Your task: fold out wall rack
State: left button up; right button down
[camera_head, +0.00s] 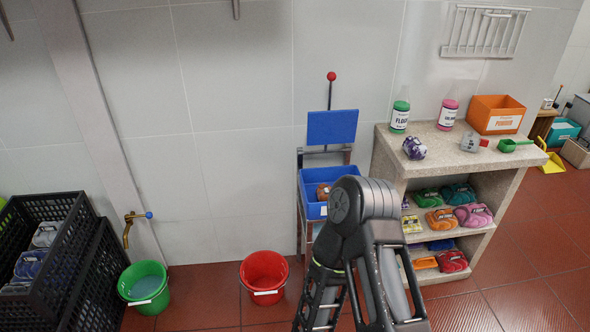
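The wall rack (485,32) is a pale metal rack of thin upright bars with a horizontal bar along its top. It is fixed to the tiled wall at the upper right, above the stone shelf unit, and looks to lie flat against the wall. Neither of my grippers shows. Only dark links of one of my arms rise from the bottom centre, bent at a round joint, well below and left of the rack. I cannot tell which arm it is.
Below the rack, the stone shelf unit (432,150) carries a green bottle (400,115), a pink bottle (448,114) and an orange box (495,114). A blue bin (313,187) stands left of it. Buckets (264,275) and black crates (40,250) stand farther left.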

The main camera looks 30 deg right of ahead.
aim_at(506, 16)
jog(key=z, duration=2.05)
jog(key=i+z, duration=0.5)
jog(key=i+j+z, duration=0.25)
jog(key=i+z, duration=0.2)
jog(key=i+j, duration=0.45)
jog(key=i+l+z, duration=0.05)
